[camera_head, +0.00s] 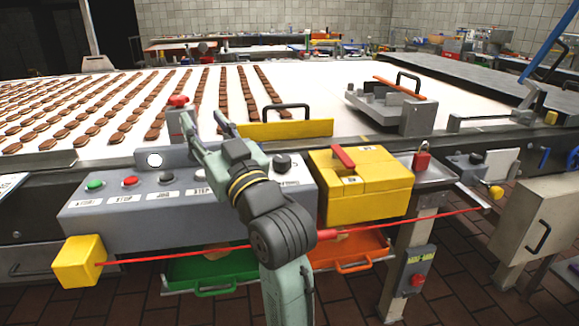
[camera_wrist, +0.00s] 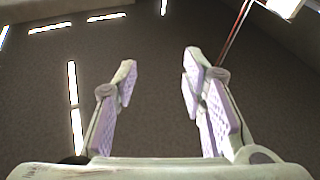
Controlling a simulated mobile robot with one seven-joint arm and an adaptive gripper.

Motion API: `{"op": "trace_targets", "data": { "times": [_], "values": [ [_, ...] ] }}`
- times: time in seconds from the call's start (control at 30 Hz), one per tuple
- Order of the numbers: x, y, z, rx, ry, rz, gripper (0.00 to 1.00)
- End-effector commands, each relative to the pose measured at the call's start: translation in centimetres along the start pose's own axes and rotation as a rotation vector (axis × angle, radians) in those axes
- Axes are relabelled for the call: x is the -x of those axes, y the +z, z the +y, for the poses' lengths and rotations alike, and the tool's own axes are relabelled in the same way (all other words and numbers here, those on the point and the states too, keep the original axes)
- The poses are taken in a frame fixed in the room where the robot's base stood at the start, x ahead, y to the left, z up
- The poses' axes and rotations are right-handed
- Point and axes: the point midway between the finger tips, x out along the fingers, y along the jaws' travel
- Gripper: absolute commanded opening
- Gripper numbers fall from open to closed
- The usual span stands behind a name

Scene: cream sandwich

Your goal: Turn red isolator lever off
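The red isolator lever (camera_head: 343,157) sits on top of the yellow isolator box (camera_head: 366,189), to the right of the grey button panel. It slants from upper left to lower right. My gripper (camera_head: 205,128) is raised over the panel, to the left of the lever and apart from it. In the wrist view my gripper (camera_wrist: 160,68) is open, with nothing between its fingers. That view shows the dark ceiling and light strips; the lever does not show there.
The grey panel (camera_head: 130,202) carries several buttons, partly hidden behind my arm. A red cord (camera_head: 170,257) runs across the front from a yellow block (camera_head: 79,262). A red padlock (camera_head: 421,160) stands right of the box. Green (camera_head: 215,285) and orange (camera_head: 352,265) trays lie below.

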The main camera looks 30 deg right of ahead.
Motion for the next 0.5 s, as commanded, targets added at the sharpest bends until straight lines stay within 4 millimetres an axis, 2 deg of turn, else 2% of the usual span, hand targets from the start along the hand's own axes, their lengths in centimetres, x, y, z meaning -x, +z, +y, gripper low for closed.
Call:
{"op": "trace_targets", "data": {
  "times": [0.03,0.1,0.2,0.33,0.4,0.5],
  "values": [
    [2.4,1.4,4.2,0.014,0.071,-0.051,0.38],
    [5.8,2.7,9.0,0.023,0.151,-0.123,0.38],
    [11.0,4.0,14.5,0.025,0.253,-0.215,0.38],
    [16.9,4.9,19.0,0.019,0.351,-0.3,0.38],
    [19.1,5.1,20.3,0.014,0.383,-0.329,0.38],
    [20.9,5.2,21.3,0.009,0.41,-0.352,0.38]
  ]
}}
